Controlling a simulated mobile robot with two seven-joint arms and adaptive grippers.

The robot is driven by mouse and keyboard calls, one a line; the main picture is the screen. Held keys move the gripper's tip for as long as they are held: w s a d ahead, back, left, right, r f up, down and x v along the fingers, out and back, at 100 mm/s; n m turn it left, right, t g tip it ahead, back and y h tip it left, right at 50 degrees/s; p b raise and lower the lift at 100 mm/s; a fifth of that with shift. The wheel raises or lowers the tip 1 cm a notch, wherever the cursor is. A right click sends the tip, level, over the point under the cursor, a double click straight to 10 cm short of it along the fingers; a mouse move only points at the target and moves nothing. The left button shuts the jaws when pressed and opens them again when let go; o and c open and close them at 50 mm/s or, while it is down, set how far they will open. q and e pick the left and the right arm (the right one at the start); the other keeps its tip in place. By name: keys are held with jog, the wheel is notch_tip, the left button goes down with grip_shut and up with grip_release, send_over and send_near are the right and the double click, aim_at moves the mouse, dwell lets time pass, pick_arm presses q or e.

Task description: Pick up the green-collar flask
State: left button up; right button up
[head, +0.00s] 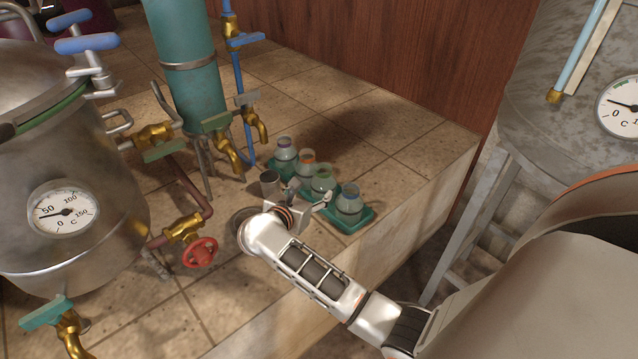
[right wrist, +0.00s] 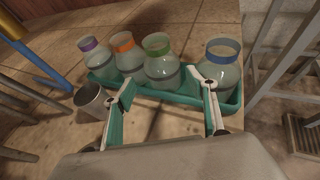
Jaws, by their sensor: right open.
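The green-collar flask (right wrist: 162,66) stands in a green tray (right wrist: 233,98), between the orange-collar flask (right wrist: 127,56) and the blue-collar flask (right wrist: 219,66). In the head view the green-collar flask (head: 322,181) is partly hidden by my gripper. My right gripper (right wrist: 168,92) is open and empty. Its fingers point toward the tray, and the green-collar flask shows between and beyond the fingertips. In the head view my right gripper (head: 309,198) is at the near side of the tray. My left gripper is not in view.
A purple-collar flask (right wrist: 95,58) stands at the tray's left end. A metal cup (right wrist: 91,99) stands left of my right gripper. Brass taps (head: 228,155), a teal column (head: 186,60) and a red valve wheel (head: 200,252) stand further left. The tiled top ends at right.

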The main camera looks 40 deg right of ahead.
aim_at(319, 186)
jog(key=shift+x, duration=0.95)
jog(key=b+x, duration=0.1)
jog(key=x, duration=0.3)
jog(key=shift+s+d+f, duration=0.1)
jog(key=shift+d+f, duration=0.05)
jog(key=shift+d, duration=0.3)
jog(key=c, duration=0.7)
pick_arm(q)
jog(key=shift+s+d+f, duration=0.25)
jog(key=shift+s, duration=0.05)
pick_arm(e)
jog(key=shift+c, duration=0.7)
